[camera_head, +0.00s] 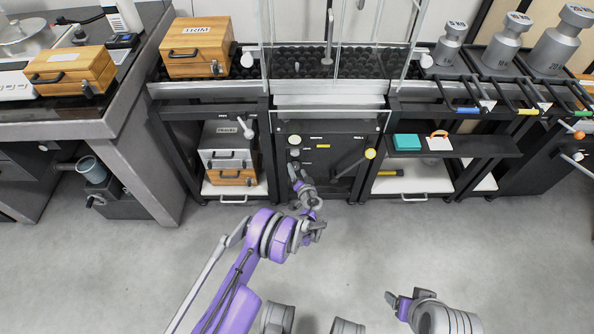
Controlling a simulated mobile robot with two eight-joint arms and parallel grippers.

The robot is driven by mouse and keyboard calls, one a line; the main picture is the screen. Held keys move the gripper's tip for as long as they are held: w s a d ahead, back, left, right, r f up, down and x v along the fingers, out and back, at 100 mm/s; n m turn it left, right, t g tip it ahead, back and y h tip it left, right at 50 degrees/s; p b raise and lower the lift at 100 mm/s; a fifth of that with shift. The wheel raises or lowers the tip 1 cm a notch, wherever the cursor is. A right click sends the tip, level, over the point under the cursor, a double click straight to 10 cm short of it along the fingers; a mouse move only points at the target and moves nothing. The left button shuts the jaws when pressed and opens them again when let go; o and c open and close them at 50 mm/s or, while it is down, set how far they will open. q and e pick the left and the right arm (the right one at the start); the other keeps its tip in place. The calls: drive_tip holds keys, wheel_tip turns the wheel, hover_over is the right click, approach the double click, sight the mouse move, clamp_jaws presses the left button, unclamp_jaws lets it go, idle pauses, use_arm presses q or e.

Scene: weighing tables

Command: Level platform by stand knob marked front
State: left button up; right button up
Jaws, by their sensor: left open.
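The stand's dark front panel (335,165) is below the glass-walled weighing platform (300,65) at the top centre. Pale round knobs (295,140) sit on the panel's left side, one above the other, near small coloured labels too small to read. I cannot tell which knob is marked front. A black lever with a yellow end (370,154) is on the panel's right side. My left gripper (296,172) is close in front of the panel, just below the pale knobs, open and empty. Its fingers are small and partly hidden by its wrist.
Wooden cases (195,47) stand on the left tables. Large steel weights (505,42) stand on the right rack. A teal box (407,141) lies on the shelf right of the panel. A bucket (92,168) is under the left table. The grey floor (360,250) before the stand is clear.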

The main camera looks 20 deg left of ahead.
use_arm(q)
drive_tip(key=shift+w+a+f, duration=0.15)
drive_tip(key=shift+w+a, duration=0.15)
drive_tip(key=shift+w, duration=0.2)
clamp_jaws()
